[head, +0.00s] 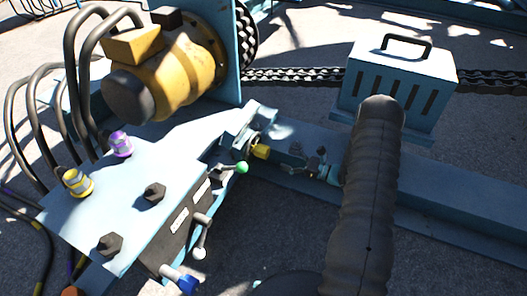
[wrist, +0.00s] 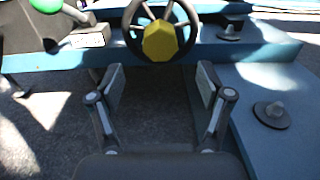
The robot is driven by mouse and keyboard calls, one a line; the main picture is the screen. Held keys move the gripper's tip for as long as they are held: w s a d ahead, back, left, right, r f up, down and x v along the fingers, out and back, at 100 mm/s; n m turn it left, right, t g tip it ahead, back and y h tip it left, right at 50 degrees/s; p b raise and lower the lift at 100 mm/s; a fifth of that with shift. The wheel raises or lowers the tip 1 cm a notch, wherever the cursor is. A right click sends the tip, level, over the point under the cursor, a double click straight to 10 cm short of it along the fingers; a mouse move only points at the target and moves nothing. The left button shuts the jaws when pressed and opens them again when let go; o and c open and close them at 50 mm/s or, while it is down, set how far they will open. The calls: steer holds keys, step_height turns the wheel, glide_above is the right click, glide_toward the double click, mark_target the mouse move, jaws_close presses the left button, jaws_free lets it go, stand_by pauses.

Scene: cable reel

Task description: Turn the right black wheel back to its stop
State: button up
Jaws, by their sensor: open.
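A black wheel with spokes and a yellow hub (wrist: 162,40) stands at the top middle of the wrist view, its upper rim cut off by the frame edge. My gripper (wrist: 160,88) is open and empty, its two fingers spread below the wheel in the picture, apart from it. In the head view a small yellow hub (head: 261,151), probably the same wheel, shows at the end of the blue block; its rim is hard to make out. The gripper itself is hidden in the head view by my dark ribbed arm. I cannot tell how far the wheel is turned.
A green-knobbed lever (head: 242,167) is close left of the wheel, also in the wrist view (wrist: 46,4). A blue beam (wrist: 240,48) runs behind the fingers, with a bolted blue plate (wrist: 285,85) at right. A slotted blue box (head: 400,80) stands at upper right.

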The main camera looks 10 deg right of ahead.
mark_target(268, 153)
steer(key=x, duration=1)
steer(key=shift+w+a, duration=0.15)
steer(key=shift+a, duration=0.1)
jaws_close()
